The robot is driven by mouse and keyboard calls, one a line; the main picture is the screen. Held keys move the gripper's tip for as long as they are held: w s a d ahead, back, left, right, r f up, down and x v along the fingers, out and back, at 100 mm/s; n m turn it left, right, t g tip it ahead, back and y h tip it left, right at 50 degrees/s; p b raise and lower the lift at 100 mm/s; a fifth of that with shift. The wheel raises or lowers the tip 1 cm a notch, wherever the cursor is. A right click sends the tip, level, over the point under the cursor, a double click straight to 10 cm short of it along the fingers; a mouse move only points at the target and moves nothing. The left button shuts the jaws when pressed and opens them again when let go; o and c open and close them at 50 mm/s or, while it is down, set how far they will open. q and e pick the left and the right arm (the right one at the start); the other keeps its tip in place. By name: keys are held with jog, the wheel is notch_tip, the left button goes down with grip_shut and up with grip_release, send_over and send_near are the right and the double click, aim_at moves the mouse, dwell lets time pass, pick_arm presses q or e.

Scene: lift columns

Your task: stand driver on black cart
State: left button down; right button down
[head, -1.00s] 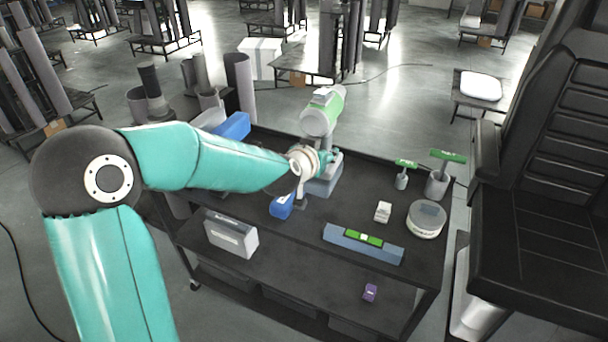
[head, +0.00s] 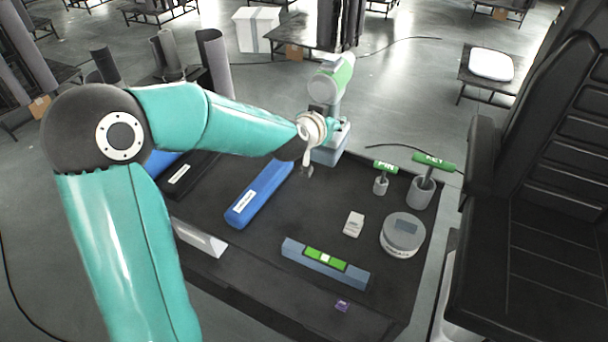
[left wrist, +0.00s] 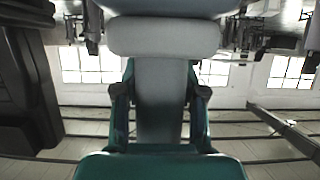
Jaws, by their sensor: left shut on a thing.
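The driver (head: 332,80) is a grey and green power tool with a blue-grey base (head: 329,152). It is upright at the far side of the black cart (head: 225,265). My left gripper (head: 338,130) is shut on its grey handle. In the left wrist view the handle (left wrist: 162,95) runs between my teal fingers, with the base across the top. I cannot tell whether the base touches the cart or is above it. My right gripper is not in view.
On the cart are a long blue box (head: 258,195), a level (head: 325,262), a small white box (head: 353,224), a round tin (head: 402,235) and two green-handled tools in grey cups (head: 421,190). A black chair (head: 540,210) stands at right. The cart top's middle is partly clear.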

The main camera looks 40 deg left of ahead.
pick_arm(q)
jog(key=shift+f, duration=9.15)
jog(key=c, duration=0.7)
grip_release()
jog(key=shift+f, duration=0.1)
jog(key=shift+c, duration=0.2)
jog(key=shift+o, duration=0.4)
jog(key=shift+s+d+r+b, duration=0.2)
jog(key=shift+s+b, duration=0.1)
jog(key=shift+s, duration=0.15)
jog(key=b+v, duration=0.2)
jog(key=v, duration=0.9)
